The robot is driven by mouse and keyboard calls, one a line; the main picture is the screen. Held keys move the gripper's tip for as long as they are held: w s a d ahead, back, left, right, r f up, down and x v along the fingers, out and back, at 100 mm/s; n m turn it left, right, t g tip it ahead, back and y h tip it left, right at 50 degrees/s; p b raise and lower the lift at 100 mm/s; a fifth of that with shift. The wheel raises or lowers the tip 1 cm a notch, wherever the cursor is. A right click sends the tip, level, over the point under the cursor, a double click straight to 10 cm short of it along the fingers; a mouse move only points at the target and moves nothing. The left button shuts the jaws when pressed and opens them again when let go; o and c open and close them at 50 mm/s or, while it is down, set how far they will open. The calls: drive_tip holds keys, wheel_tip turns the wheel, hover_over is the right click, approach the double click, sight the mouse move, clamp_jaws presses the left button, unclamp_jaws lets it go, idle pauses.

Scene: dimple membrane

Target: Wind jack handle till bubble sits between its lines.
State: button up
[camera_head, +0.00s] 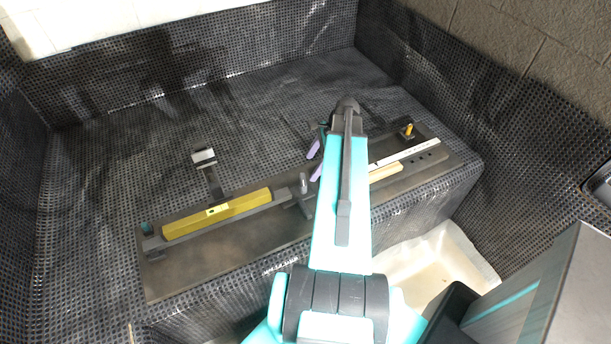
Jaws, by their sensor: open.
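A yellow spirit level (235,208) lies on a dark beam (170,241) over a long grey-brown board (225,262). Its small vial window (213,211) is too small for me to read the bubble against its lines. A grey upright post (304,184) stands at the beam's right end; it may belong to the jack, but I cannot make out a handle clearly. My gripper (315,161) is partly hidden behind my arm. Its two purple fingers are apart, with nothing visible between them, just above and right of the post.
A grey-white block (204,157) stands on a dark support behind the level. Black meshed walls enclose the sides. The meshed surface behind the board is mostly clear.

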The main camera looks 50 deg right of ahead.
sight(303, 179)
drive_tip(key=shift+p+x, duration=1.1)
drive_tip(key=shift+x, duration=2.95)
drive_tip(key=c, duration=1)
drive_tip(key=shift+c, duration=0.2)
